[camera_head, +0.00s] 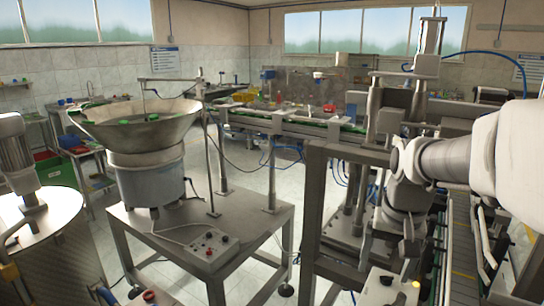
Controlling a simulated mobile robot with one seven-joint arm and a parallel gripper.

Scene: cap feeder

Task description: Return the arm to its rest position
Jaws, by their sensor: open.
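My arm (505,155) reaches in from the right edge, with a white link and a grey wrist. My gripper (407,238) hangs below the wrist at the right of the middle, open, with nothing visible between its fingers. Its fingertips are small and hard to separate from the metal machinery behind. The arm is in front of the conveyor machine, and I cannot tell whether any part touches it.
A cap feeder bowl (137,128) with green caps stands on a metal table (150,232) at the left. A conveyor (290,124) runs behind. A metal frame (312,205) and a button box (388,290) are near the gripper. A round metal drum (55,245) stands front left.

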